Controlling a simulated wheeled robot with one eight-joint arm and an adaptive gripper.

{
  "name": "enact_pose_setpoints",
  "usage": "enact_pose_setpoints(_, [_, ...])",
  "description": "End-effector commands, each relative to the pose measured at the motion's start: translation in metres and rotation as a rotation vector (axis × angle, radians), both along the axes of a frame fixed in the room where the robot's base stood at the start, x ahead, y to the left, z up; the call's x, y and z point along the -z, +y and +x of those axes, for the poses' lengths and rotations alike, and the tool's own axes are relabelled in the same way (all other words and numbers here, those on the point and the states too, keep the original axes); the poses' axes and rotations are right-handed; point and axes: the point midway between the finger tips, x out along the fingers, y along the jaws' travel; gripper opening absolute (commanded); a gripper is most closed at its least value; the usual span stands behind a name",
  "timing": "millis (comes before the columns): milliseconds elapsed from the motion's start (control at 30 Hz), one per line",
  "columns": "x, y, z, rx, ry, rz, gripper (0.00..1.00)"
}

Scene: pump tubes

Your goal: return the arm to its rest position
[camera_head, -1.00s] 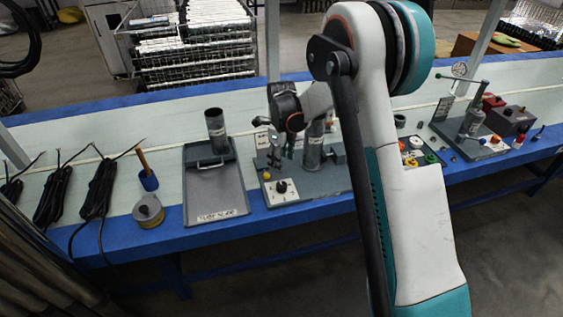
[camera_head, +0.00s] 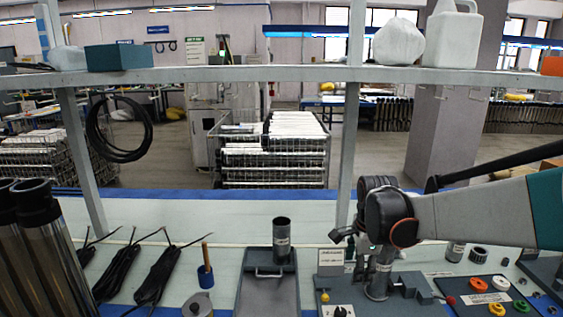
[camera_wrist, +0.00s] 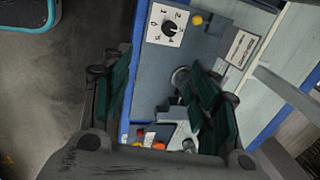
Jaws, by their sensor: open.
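My arm reaches in from the right in the head view. Its dark wrist is above the grey test fixture (camera_head: 408,303) on the bench. My gripper (camera_wrist: 160,85) is open, with its green-padded fingers wide apart and nothing between them. The fixture also shows below it in the wrist view (camera_wrist: 200,50), with a white dial plate (camera_wrist: 168,27) and a yellow knob (camera_wrist: 196,19). A grey metal tube (camera_head: 380,276) stands upright in the fixture, just under my wrist. The fingers are partly hidden against the fixture in the head view.
A grey tray (camera_head: 268,298) with an upright dark tube (camera_head: 282,240) stands left of the fixture. A shelf (camera_head: 270,74) crosses above the bench, with a post (camera_head: 352,130) close behind my wrist. Black cable bundles (camera_head: 120,270) lie left.

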Motion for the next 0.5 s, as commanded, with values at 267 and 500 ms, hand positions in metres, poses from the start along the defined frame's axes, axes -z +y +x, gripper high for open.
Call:
enact_pose_setpoints(267, [-0.049, 0.000, -0.070, -0.395, -0.107, -0.107, 0.54])
enact_pose_setpoints(500, [-0.071, 0.000, -0.130, -0.732, -0.193, -0.235, 0.54])
